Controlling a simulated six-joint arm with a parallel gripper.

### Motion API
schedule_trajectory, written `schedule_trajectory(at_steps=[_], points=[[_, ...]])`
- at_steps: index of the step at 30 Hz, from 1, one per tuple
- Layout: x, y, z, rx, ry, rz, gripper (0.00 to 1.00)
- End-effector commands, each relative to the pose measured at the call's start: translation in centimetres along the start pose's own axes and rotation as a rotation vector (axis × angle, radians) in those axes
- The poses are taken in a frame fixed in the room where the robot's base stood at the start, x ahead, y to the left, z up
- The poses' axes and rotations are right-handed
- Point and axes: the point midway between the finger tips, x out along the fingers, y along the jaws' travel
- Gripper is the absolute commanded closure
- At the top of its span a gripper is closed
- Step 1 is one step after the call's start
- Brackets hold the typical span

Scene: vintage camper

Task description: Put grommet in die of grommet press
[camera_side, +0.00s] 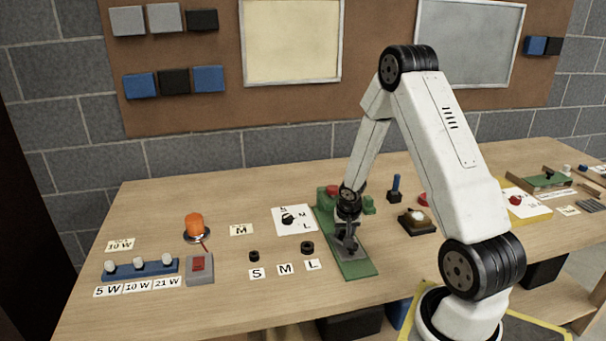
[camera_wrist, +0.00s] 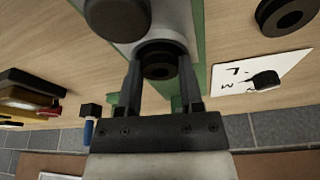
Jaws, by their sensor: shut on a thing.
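My gripper (camera_side: 347,232) is over the green-based grommet press (camera_side: 357,270) in the side view. In the wrist view my gripper (camera_wrist: 161,72) is shut on a dark ring-shaped grommet (camera_wrist: 159,64), its hole showing between the fingers. The grommet is over the pale middle part of the press (camera_wrist: 199,30); I cannot tell whether it touches the die, which is hidden. A dark rounded part (camera_wrist: 118,17) stands close by in the wrist view. Two other black grommets lie by the S label (camera_side: 254,256) and the L label (camera_side: 307,247); the M place is empty.
A selector card with a black knob (camera_side: 293,219) lies left of the press. An orange lamp (camera_side: 195,228), a blue bulb rack (camera_side: 140,269) and a red switch box (camera_side: 200,269) stand further left. A brown-based device (camera_side: 417,221) and a blue-handled tool (camera_side: 395,189) stand to the right.

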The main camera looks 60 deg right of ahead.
Motion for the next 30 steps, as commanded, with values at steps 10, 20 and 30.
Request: schedule_trajectory(at_steps=[10,20,30], points=[[0.4,0.1,0.7,-0.001,-0.016,0.004,0.17],[-0.2,0.3,0.6,0.002,-0.018,0.008,0.17],[-3.2,0.1,0.0,0.002,-0.007,0.003,0.17]])
